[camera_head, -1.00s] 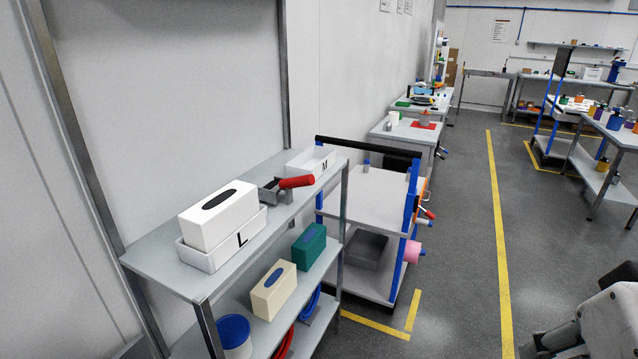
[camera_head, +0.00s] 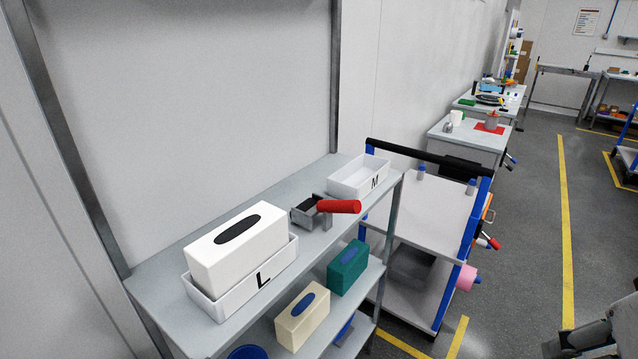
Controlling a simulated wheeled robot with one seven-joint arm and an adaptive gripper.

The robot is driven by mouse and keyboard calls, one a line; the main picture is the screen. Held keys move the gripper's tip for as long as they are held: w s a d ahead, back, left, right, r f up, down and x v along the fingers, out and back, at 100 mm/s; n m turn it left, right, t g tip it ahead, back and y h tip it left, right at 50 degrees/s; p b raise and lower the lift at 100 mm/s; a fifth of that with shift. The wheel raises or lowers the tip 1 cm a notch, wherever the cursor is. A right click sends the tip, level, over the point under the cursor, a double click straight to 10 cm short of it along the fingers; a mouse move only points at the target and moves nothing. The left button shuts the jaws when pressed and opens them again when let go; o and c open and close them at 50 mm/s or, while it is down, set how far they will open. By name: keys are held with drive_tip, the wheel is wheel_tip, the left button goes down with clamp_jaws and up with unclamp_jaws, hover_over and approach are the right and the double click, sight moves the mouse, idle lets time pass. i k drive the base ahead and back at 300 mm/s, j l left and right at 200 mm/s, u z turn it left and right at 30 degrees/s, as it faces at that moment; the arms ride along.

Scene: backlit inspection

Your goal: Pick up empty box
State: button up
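An empty white box marked M (camera_head: 357,178) sits at the far end of the shelf unit's top (camera_head: 165,288). A second white box marked L (camera_head: 250,298) stands nearer on the same top and holds a white tissue-box-like carton (camera_head: 215,265) with a dark oval on it. Part of my arm (camera_head: 600,335) shows at the lower right edge. My gripper is not visible, so its fingers cannot be seen.
A grey tool with a red handle (camera_head: 340,207) lies between the two boxes. A cream carton (camera_head: 300,322) and a green carton (camera_head: 348,265) stand on the lower shelf. A cart with blue posts (camera_head: 462,225) stands just beyond. Open floor lies to the right.

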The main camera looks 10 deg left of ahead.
sight(218, 261)
drive_tip(key=i+u, duration=0.2)
drive_tip(key=u, duration=0.2)
drive_tip(key=i+l+u, duration=0.15)
drive_tip(key=u, duration=0.25)
drive_tip(key=i+l+u, duration=0.1)
drive_tip(key=u, duration=0.35)
drive_tip(key=i+l+u, duration=0.3)
drive_tip(key=l+u, duration=0.35)
drive_tip(key=i, duration=0.05)
